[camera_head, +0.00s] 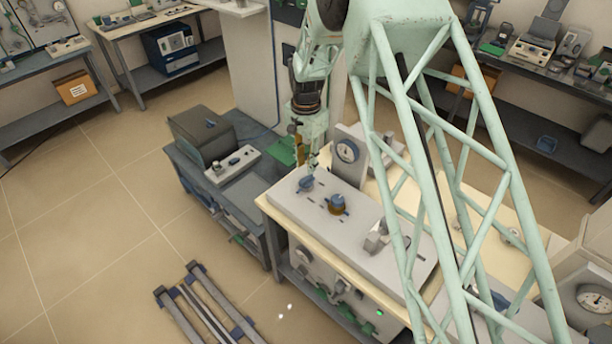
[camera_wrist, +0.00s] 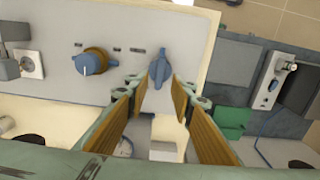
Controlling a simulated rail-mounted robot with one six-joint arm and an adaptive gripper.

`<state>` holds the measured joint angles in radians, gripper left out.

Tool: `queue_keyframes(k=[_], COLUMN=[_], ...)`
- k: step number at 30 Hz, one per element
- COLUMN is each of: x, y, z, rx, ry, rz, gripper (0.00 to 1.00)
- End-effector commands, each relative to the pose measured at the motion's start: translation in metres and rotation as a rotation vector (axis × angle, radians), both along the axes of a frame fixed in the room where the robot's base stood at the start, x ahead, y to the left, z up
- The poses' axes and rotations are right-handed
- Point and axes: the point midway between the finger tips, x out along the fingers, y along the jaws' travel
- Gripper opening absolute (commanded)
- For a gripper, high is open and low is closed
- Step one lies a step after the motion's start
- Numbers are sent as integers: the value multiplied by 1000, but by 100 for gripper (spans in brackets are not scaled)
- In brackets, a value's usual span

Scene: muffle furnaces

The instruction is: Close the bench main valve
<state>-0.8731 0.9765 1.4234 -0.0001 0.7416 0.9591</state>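A blue valve handle (camera_wrist: 159,68) stands on the grey bench panel, straight ahead of my gripper (camera_wrist: 161,86) in the wrist view. In the head view this handle (camera_head: 306,184) is near the panel's far-left corner. A second blue knob with an orange-brown base (camera_wrist: 92,63) sits to its left in the wrist view, and also shows in the head view (camera_head: 337,204). The panel labels are too small to read, so I cannot tell which is the main valve. My gripper is open and empty; its brown-padded fingers frame the first handle without visible contact.
A round gauge (camera_head: 347,150) stands on the panel's far side. A grey box (camera_head: 203,135) and a white switch unit (camera_head: 233,165) sit on the lower bench to the left. A metal rail frame (camera_head: 205,310) lies on the floor. A grey socket (camera_wrist: 28,63) is on the panel.

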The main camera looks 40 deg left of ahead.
Motion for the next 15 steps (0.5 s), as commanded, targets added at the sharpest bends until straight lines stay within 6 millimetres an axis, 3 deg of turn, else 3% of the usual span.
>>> queue_keyframes(k=[15], x=[0], y=[0], z=[-56], rx=[-1], ry=[0], rz=[0], gripper=[22])
